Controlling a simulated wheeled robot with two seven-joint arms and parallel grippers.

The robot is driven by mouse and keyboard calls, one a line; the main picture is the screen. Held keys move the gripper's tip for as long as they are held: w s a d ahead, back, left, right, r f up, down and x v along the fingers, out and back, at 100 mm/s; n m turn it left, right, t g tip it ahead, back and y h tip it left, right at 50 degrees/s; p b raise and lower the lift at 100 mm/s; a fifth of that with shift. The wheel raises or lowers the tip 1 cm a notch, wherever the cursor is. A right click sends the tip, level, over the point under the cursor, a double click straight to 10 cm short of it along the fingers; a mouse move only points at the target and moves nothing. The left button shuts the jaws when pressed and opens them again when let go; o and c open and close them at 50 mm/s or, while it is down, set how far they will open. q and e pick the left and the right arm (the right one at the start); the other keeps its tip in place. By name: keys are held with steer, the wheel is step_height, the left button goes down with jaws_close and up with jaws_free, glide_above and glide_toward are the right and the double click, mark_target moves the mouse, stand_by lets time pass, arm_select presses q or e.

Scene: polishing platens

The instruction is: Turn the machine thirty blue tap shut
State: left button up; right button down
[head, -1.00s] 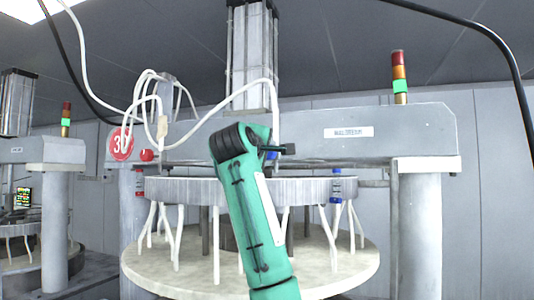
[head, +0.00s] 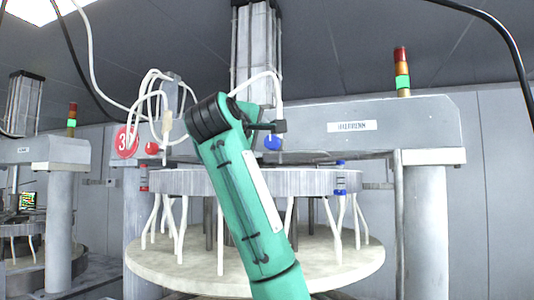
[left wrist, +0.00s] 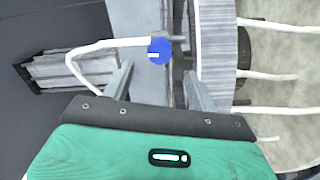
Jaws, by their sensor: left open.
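The blue tap (head: 273,142) is a round blue knob on the front of the machine's grey beam, with a white hose close above it. It also shows in the left wrist view (left wrist: 159,51), with a small white mark on its face. My green left arm rises in front of the machine, its wrist end just left of the tap. In the left wrist view my left gripper (left wrist: 158,86) is open and empty. The tap lies beyond the fingertips, between their lines, apart from both. The right gripper is not in view.
A red round sign (head: 125,142) with a partly hidden number and a red tap (head: 151,148) are on the beam's left. White hoses (head: 160,100) loop above. The ribbed upper platen (head: 300,182) hangs below the beam, over the pale lower platen (head: 330,262). A signal tower (head: 402,72) stands right.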

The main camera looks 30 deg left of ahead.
arm_select(q)
steer(key=b+v, duration=0.1)
steer(key=v, duration=0.4)
steer(key=shift+b, duration=0.3)
